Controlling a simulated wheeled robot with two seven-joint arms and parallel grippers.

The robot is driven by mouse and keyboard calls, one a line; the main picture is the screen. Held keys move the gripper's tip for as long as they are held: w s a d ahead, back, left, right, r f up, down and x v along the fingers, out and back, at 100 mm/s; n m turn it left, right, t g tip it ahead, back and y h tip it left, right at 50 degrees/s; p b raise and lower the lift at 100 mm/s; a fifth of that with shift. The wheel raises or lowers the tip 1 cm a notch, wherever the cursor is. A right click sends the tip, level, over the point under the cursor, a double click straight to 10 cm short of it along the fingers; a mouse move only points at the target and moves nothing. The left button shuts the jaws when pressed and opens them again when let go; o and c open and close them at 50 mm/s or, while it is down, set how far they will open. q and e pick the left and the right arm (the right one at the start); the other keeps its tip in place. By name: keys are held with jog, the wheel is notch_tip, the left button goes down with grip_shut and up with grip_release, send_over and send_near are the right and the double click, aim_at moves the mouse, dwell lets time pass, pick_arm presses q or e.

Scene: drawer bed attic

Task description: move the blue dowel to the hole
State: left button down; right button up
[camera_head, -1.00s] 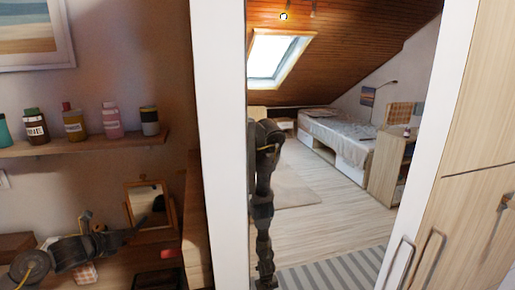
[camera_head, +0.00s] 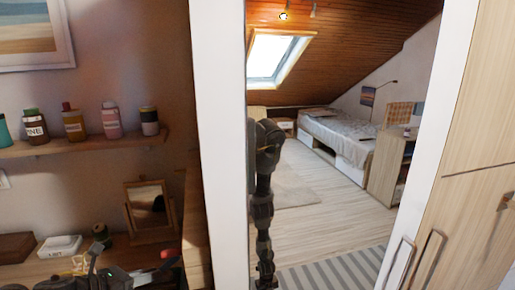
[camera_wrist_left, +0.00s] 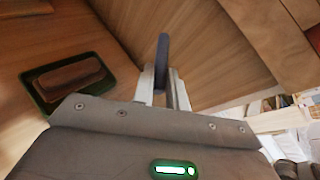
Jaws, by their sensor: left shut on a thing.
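My left gripper (camera_wrist_left: 163,88) is shut on the blue dowel (camera_wrist_left: 162,58), which looks dark blue-grey in the left wrist view. The dowel stands up between the two pale fingers and sticks out past their tips, over a wooden surface. In the head view my left arm (camera_head: 97,277) is low at the bottom left, over the desk, and largely cut off by the picture edge. I cannot make out the hole in either view. My right gripper cannot be made out.
A dark green tray (camera_wrist_left: 95,88) holds a brown block (camera_wrist_left: 70,80). A small framed mirror (camera_head: 150,208), a white box (camera_head: 60,246), a dark green spool (camera_head: 102,234) and a brown box (camera_head: 16,247) stand on the desk. Several bottles line the shelf (camera_head: 85,149) above.

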pick_arm(q)
jog(key=s+d+f+m+g+h+b, duration=0.1)
jog(key=s+d+f+m+g+b, duration=0.1)
jog(key=s+d, duration=0.3)
jog(key=s, duration=0.3)
jog(key=shift+s+h, duration=0.25)
jog(key=shift+h, duration=0.05)
dwell(0.6)
jog(key=shift+d, duration=0.2)
dwell(1.0)
